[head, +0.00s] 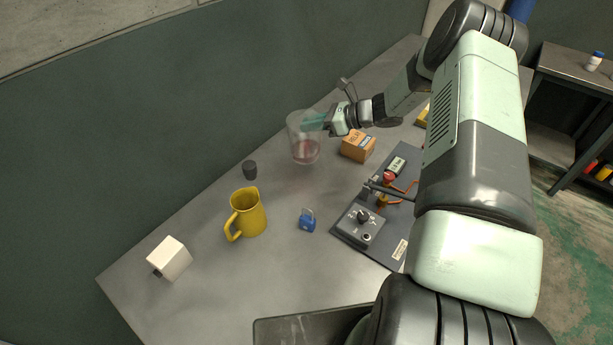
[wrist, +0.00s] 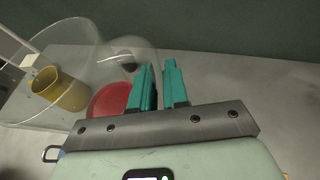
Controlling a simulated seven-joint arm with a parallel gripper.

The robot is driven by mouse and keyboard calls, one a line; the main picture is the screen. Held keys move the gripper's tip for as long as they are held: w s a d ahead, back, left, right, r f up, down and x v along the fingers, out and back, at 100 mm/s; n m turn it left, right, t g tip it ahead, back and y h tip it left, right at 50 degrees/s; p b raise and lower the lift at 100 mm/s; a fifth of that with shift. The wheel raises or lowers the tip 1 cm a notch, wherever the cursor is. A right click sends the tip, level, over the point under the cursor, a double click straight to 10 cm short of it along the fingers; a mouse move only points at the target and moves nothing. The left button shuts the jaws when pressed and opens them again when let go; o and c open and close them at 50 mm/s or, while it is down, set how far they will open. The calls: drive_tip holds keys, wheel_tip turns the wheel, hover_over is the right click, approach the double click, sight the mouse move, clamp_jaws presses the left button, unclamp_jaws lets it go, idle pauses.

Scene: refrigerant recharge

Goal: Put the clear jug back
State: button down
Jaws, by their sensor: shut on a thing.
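The clear jug (head: 303,147) is a see-through vessel with a reddish bottom, at the far side of the grey table near the wall. My gripper (head: 314,122) reaches it from the right, its teal fingers at the jug's upper right side. In the wrist view the jug (wrist: 75,45) fills the left side, with a red disc showing through it. The teal fingers (wrist: 160,85) are close together, shut on the jug at its near side. The exact part gripped is unclear. I cannot tell whether its base touches the table.
A yellow pitcher (head: 248,214), a dark cup (head: 249,170), a white box (head: 170,258) and a blue padlock (head: 307,220) stand left and in front. An orange-brown box (head: 358,146) is right of the jug. A grey panel with a dial (head: 362,226) lies nearer.

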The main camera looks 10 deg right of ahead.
drive_tip(key=f, duration=0.9)
drive_tip(key=shift+s+d+f, duration=0.1)
drive_tip(key=shift+d+f, duration=0.15)
drive_tip(key=shift+f, duration=0.1)
drive_tip(key=shift+f, duration=0.1)
drive_tip(key=c, duration=1.1)
unclamp_jaws()
drive_tip(key=shift+d+r, duration=0.2)
drive_tip(key=v, duration=1.1)
drive_tip(key=shift+s+d, duration=0.2)
drive_tip(key=shift+s, duration=0.05)
